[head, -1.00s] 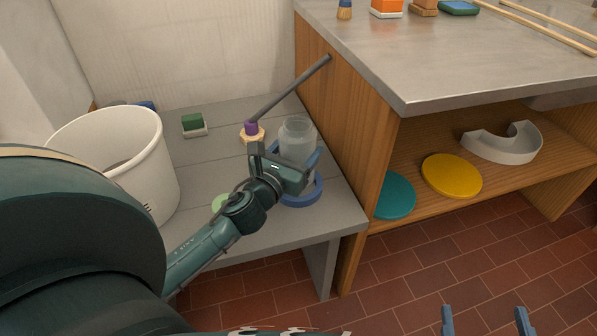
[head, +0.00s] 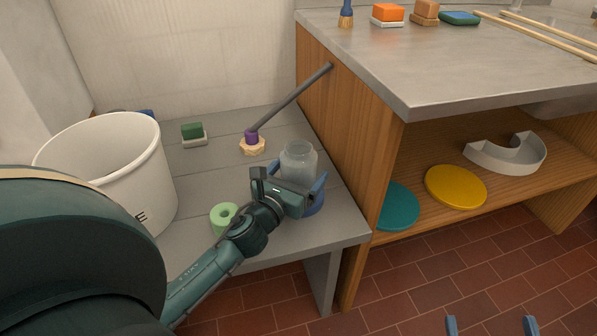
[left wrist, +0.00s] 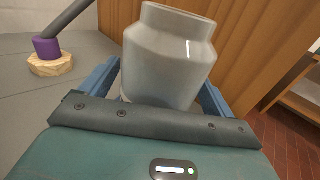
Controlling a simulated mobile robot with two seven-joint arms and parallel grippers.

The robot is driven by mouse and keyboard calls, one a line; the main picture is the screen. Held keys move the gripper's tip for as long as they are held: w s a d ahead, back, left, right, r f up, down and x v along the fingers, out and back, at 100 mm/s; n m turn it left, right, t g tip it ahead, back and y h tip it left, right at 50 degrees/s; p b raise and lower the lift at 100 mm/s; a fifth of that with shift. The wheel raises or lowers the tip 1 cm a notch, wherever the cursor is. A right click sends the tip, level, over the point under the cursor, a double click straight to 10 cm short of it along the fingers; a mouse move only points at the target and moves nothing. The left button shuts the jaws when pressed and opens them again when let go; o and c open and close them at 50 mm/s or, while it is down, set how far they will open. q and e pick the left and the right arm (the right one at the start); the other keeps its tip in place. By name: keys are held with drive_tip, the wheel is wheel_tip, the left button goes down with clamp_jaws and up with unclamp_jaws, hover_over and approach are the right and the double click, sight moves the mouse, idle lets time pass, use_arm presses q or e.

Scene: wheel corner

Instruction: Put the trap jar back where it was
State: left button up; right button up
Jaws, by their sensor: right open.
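The trap jar (head: 298,161), a pale translucent jar with a short neck, stands upright at the right of the grey bench. It also fills the middle of the left wrist view (left wrist: 168,70). My left gripper (head: 290,184) has its blue fingers on both sides of the jar, closed against its body.
A white bucket (head: 110,165) stands at left. A purple-based rod on a wooden disc (head: 252,146) leans towards the wooden cabinet wall (head: 345,115) close right of the jar. A green block (head: 192,132) sits behind.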

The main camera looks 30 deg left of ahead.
use_arm(q)
drive_tip(key=shift+r, duration=0.15)
drive_tip(key=s, duration=0.8)
drive_tip(key=s+d, duration=0.1)
drive_tip(key=s, duration=0.3)
drive_tip(key=s+d+r+n+h, duration=0.2)
drive_tip(key=d+n+h, duration=0.3)
drive_tip(key=d+n, duration=0.5)
drive_tip(key=s+d+r+n+h, duration=0.2)
drive_tip(key=d+n, duration=0.7)
drive_tip(key=n, duration=0.8)
drive_tip(key=shift+s+d+r+n+h, duration=0.4)
drive_tip(key=shift+s+h, duration=0.4)
drive_tip(key=shift+h, duration=0.6)
